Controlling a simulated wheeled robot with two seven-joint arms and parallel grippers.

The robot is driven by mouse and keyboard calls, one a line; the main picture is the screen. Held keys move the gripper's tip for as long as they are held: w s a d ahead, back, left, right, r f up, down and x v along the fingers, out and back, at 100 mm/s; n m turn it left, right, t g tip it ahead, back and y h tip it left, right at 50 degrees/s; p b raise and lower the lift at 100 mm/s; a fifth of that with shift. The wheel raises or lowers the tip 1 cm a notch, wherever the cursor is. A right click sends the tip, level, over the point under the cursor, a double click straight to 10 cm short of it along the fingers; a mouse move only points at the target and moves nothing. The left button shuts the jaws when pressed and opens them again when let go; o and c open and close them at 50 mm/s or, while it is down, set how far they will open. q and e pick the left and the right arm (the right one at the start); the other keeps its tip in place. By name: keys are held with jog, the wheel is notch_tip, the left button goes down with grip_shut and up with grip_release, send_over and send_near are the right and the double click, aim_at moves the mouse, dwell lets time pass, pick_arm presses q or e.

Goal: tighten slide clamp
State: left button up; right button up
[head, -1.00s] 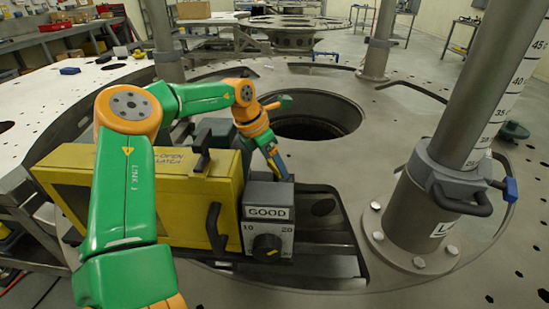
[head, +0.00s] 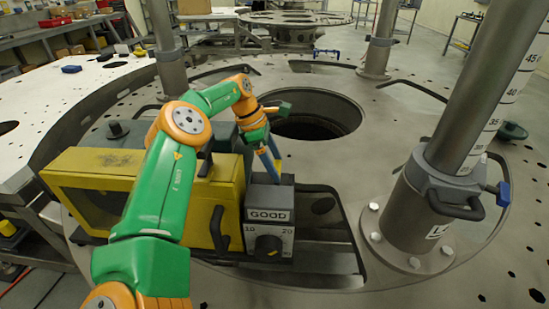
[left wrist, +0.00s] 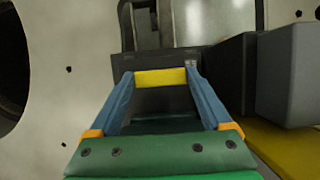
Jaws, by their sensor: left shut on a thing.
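My left gripper (head: 272,168) reaches down behind the grey box marked GOOD (head: 270,220). Its tips are hidden by that box in the head view. In the left wrist view, the two blue fingers of my left gripper (left wrist: 160,80) have a short yellow bar (left wrist: 160,77) between their tips, and they are shut on it. The bar lies against a dark block (left wrist: 158,98); I cannot tell for certain that it is the slide clamp's handle. My right gripper is not in view.
A yellow housing (head: 232,200) with a black handle (head: 218,230) stands left of the grey box, partly behind my left arm. A round hole (head: 310,125) opens behind my gripper. A thick grey post (head: 440,165) with a collar clamp and blue lever (head: 503,193) stands at right.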

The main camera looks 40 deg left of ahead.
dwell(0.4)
pick_arm(q)
jog(key=o, duration=1.2)
jog(key=shift+c, duration=0.2)
jog(key=shift+a+r, duration=0.1)
jog(key=shift+r, duration=0.15)
jog(key=p+v, duration=0.1)
jog(key=v, duration=0.5)
jog(key=shift+r+p, duration=0.35)
jog(key=shift+p, duration=0.05)
